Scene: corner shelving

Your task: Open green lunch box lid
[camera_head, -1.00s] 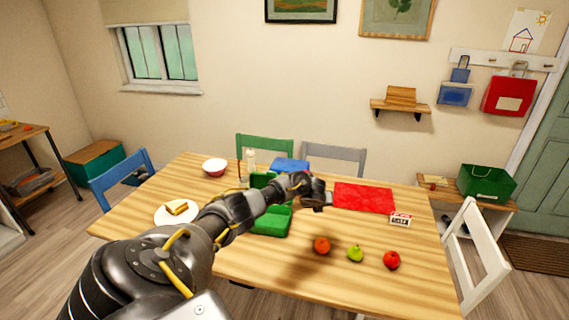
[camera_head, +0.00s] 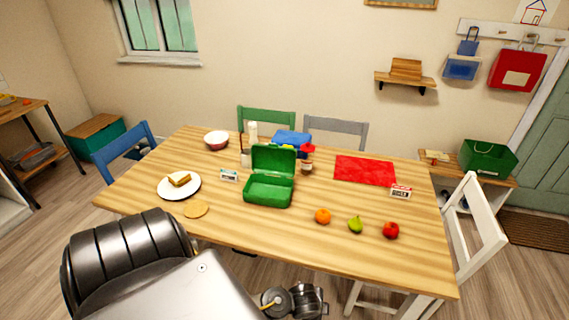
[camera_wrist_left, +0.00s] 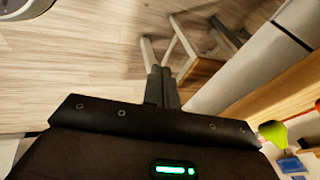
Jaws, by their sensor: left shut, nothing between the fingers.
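The green lunch box (camera_head: 268,190) stands open on the wooden table. Its green lid (camera_head: 273,158) is raised upright at the back of the box, and the inside of the base looks empty. My left arm is drawn back to the near side of the table, in front of and below the lunch box, touching nothing there. In the left wrist view my left gripper (camera_wrist_left: 161,80) is shut with its fingers together and empty, over the floor near the table's edge. My right gripper is in neither view.
On the table (camera_head: 320,255) are a plate with a sandwich (camera_head: 179,180), a round flat tan item (camera_head: 196,209), an orange (camera_head: 323,216), a pear (camera_head: 355,225), an apple (camera_head: 391,231) and a red mat (camera_head: 365,170). A blue box (camera_head: 291,138) stands behind the lid.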

